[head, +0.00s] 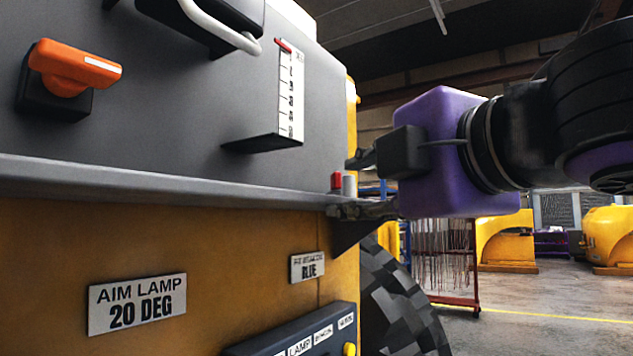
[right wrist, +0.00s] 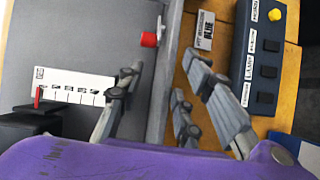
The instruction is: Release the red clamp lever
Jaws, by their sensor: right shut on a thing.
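The red clamp lever (head: 336,181) shows as a small red grip beside a short grey post at the ledge's right end. It also shows in the right wrist view (right wrist: 149,40), near the ledge edge. My right gripper (head: 352,187), with a purple body, reaches in from the right. One finger is above the ledge and one lower, with the red lever between their tips in the head view. In the right wrist view the fingers (right wrist: 160,62) stay some way apart. My left gripper is out of view.
A grey ledge (head: 180,185) runs along the machine's front. Above it are an orange knob (head: 75,65) and a scale plate (head: 291,92) with a red pointer. Below are an AIM LAMP 20 DEG label (head: 137,303) and a dark switch box (head: 300,335). Open floor lies at right.

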